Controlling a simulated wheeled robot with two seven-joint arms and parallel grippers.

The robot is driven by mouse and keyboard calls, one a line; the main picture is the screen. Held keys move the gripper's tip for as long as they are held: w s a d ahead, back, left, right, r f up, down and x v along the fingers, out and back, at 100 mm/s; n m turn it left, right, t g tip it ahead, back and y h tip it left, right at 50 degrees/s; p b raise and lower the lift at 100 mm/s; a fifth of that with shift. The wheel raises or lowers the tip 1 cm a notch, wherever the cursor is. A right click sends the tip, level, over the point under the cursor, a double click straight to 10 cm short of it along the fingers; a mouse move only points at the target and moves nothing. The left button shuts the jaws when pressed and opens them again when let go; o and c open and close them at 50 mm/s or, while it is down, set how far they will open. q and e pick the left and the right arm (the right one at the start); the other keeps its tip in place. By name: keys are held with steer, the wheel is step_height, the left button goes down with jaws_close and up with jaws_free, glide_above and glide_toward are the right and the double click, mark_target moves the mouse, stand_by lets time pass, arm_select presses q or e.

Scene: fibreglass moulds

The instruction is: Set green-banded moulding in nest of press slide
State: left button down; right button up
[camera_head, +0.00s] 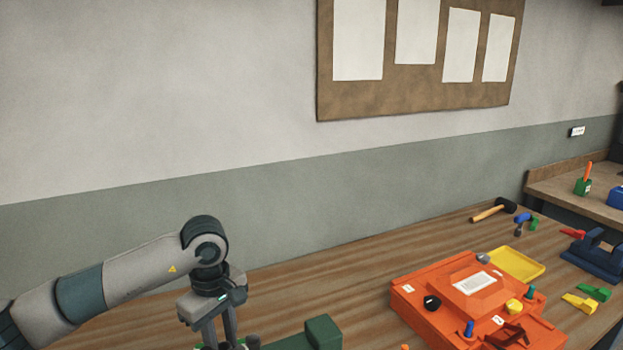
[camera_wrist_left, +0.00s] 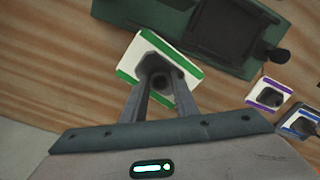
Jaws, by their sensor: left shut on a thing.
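My left gripper (camera_head: 220,338) reaches down at the lower edge of the head view. In the left wrist view its two fingers (camera_wrist_left: 160,88) are shut on the green-banded moulding (camera_wrist_left: 136,58), a white block with green bands and a dark hollow in the middle. I cannot tell whether the moulding touches the table. A dark green press (camera_wrist_left: 140,14) lies just beyond it, with a darker recessed part (camera_wrist_left: 215,28) and a black knob (camera_wrist_left: 276,55). The press shows partly in the head view (camera_head: 323,333). My right gripper is not in view.
A purple-banded moulding (camera_wrist_left: 268,96) and a blue-banded moulding (camera_wrist_left: 301,122) lie to the right in the wrist view. An orange fixture (camera_head: 425,291), a yellow tray (camera_head: 517,265), a hammer (camera_head: 495,210) and clamps stand to the right. The table behind the press is clear.

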arm_select(q)
steer(key=s+a+m, duration=0.2)
steer(key=s+m, duration=0.9)
steer(key=s, duration=0.1)
steer(key=shift+s+a+f, duration=0.25)
steer(key=shift+s+a, duration=0.1)
stand_by(0.7)
stand_by(0.8)
